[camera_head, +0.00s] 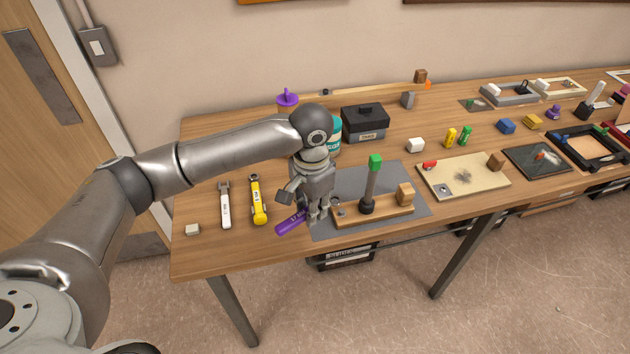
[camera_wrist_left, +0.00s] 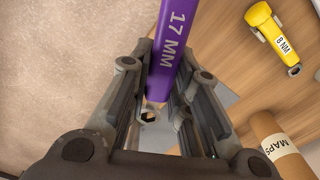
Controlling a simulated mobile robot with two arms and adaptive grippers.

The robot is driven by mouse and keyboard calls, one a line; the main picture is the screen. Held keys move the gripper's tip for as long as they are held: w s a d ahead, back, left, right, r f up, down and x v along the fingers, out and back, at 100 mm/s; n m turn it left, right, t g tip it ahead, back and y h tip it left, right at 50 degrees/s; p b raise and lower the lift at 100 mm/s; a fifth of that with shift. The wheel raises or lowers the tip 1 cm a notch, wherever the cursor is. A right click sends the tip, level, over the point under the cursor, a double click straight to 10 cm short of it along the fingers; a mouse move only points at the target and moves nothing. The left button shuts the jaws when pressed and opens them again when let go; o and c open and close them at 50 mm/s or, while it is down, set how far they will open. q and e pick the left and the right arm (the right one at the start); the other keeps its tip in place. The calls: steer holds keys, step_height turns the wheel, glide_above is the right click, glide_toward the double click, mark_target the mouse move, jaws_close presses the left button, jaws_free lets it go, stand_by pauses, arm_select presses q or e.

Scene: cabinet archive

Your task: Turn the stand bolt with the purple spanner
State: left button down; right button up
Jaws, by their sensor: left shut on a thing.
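The purple spanner (camera_head: 291,223), marked 17 MM, sticks out to the left of my left gripper (camera_head: 318,217), low over the front of the table. My left gripper is shut on it. In the left wrist view the purple spanner (camera_wrist_left: 176,40) runs down between the two fingers (camera_wrist_left: 158,105). A small metal hexagonal shape shows just beyond them; I cannot tell whether it is the spanner's head or a bolt. The wooden stand (camera_head: 372,211) lies on a grey mat right of the gripper, with a dark green-topped lever. The gripper hides part of its left end.
A white spanner (camera_head: 225,205) and a yellow one (camera_head: 258,200) lie to the left. A teal can (camera_head: 335,133) and a black box (camera_head: 365,123) stand behind. A beige board (camera_head: 464,177) lies right of the mat. Bare table remains at the front left.

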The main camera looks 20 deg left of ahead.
step_height(320, 180, up, 6)
steer(key=w+p, duration=0.3)
steer(key=p, duration=0.1)
arm_select(q)
steer(key=w+f+m+b, duration=0.1)
steer(key=w+f, duration=0.1)
steer(key=w+f+m+b, duration=0.1)
steer(key=w+f+m, duration=0.1)
steer(key=w+a+f+m+b, duration=0.1)
steer(key=w+f+m+b, duration=0.1)
steer(key=w, duration=0.1)
steer(key=shift+a, duration=0.1)
step_height(320, 180, down, 2)
steer(key=shift+b, duration=0.95)
steer(key=shift+r, duration=0.25)
arm_select(e)
step_height(320, 180, down, 6)
steer(key=s, duration=0.1)
arm_select(q)
steer(key=shift+s+p, duration=0.1)
steer(key=shift+p, duration=0.25)
arm_select(e)
steer(key=shift+d+r, duration=0.1)
arm_select(q)
steer(key=shift+p, duration=0.45)
arm_select(e)
steer(key=shift+r, duration=0.45)
